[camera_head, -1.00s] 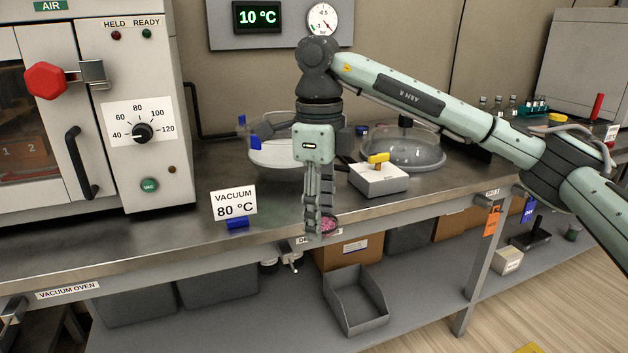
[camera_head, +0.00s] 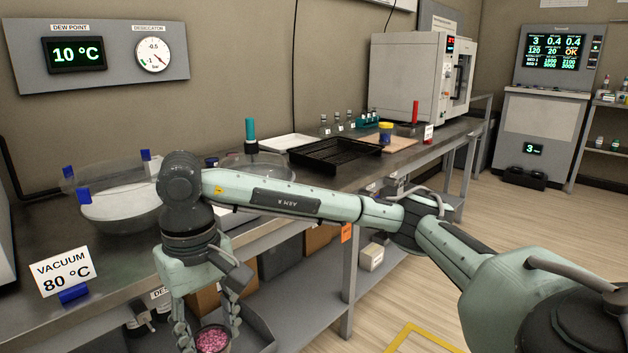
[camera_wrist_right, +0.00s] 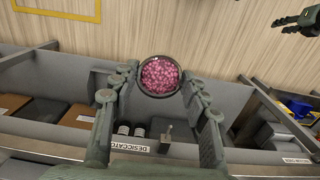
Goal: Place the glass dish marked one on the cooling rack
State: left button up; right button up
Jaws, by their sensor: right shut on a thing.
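A small round glass dish full of pink granules (camera_head: 212,340) is between the fingers of my right gripper (camera_head: 208,332), low in the head view in front of the bench edge. The wrist view shows the dish (camera_wrist_right: 160,76) upright between the fingertips of this gripper (camera_wrist_right: 158,84), shut on it. I cannot read a mark on the dish. A black, rack-like tray (camera_head: 335,152), apparently the cooling rack, lies on the bench farther back and right, apart from the dish. Part of my left gripper (camera_wrist_right: 300,22) shows at the wrist view's top right corner; its jaw state is unclear.
A glass desiccator bowl (camera_head: 120,208) and the vacuum sign (camera_head: 65,275) stand on the bench at left. A clear dome (camera_head: 262,166) and a teal-topped tool (camera_head: 250,135) stand before the rack. Small bottles (camera_head: 338,124) are behind it. Open floor (camera_head: 440,250) lies right of the bench.

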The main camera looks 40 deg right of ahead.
aim_at(343, 149)
jog(key=l+u, duration=0.1)
jog(key=l, duration=0.7)
jog(key=l+u, duration=0.1)
jog(key=l, duration=0.7)
jog(key=l+u, duration=0.1)
jog(key=l, duration=0.7)
jog(key=l+u, duration=0.1)
jog(key=l, duration=0.65)
jog(key=k+l+u, duration=0.1)
jog(key=l, duration=0.7)
jog(key=k+l+u, duration=0.1)
jog(key=l, duration=0.7)
